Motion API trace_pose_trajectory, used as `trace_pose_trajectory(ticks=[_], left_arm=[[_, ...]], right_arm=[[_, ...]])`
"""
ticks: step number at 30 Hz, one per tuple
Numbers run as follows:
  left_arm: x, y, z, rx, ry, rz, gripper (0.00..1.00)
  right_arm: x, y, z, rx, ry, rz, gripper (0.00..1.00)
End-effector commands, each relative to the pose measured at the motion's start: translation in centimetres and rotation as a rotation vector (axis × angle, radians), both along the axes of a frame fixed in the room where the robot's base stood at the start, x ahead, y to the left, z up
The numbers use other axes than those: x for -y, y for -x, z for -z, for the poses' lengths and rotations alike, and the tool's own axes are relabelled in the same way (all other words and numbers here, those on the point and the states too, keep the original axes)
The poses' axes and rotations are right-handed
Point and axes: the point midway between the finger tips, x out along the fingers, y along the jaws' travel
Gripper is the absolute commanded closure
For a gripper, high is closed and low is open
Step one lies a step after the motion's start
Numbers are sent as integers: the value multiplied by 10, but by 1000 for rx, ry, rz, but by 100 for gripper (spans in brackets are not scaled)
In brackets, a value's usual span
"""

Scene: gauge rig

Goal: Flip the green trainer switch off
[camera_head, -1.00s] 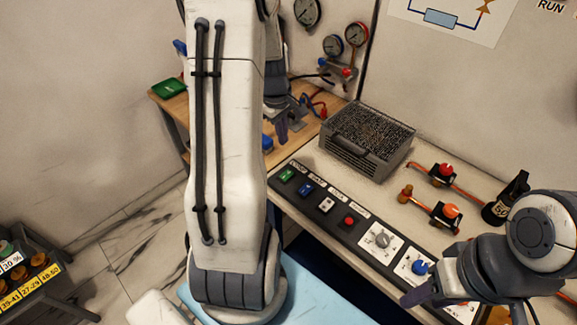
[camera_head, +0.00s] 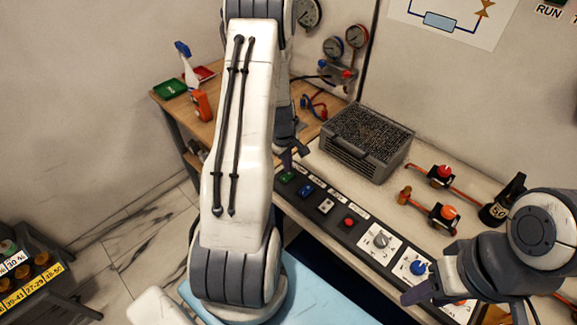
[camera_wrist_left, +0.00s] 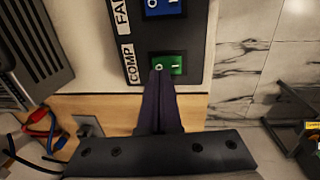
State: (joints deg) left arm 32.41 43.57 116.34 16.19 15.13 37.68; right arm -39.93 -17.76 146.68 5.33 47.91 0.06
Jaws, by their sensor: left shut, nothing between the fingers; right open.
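The green trainer switch (camera_head: 287,177) sits at the far left end of the dark control panel. In the left wrist view the green switch (camera_wrist_left: 174,66) shows O and I marks, beside a COMP label. My left gripper (camera_head: 288,164) is shut and empty. In the wrist view its fingertips (camera_wrist_left: 158,76) overlap the O side of the switch; I cannot tell whether they touch it. Which way the rocker is tilted is not clear. My right gripper (camera_head: 412,294) is open near the panel's right end.
A blue switch (camera_head: 306,189), a white switch (camera_head: 326,206), a red button (camera_head: 348,222) and knobs follow along the panel. A grey vented box (camera_head: 366,140) stands behind it. A wooden bench (camera_head: 205,128) with a spray bottle (camera_head: 187,66) lies to the left.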

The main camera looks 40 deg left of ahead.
Motion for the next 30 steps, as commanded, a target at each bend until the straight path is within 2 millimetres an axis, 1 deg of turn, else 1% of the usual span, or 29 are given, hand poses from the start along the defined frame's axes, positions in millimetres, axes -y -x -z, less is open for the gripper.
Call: trace_pose_trajectory(ticks=[3,6,16,19,22,30], left_arm=[[0,-2,11,0,1,0,100],[0,-2,16,1,0,1,100],[0,-3,17,1,-1,1,100],[0,-5,25,0,0,1,100],[0,-5,23,0,0,1,100],[1,-1,25,-2,1,-1,100]], right_arm=[[0,0,-2,0,0,0,50],[0,0,-2,0,0,0,50],[0,0,-2,0,0,0,50],[0,0,3,0,0,0,50],[0,0,1,0,0,0,50],[0,0,3,0,0,0,50]])
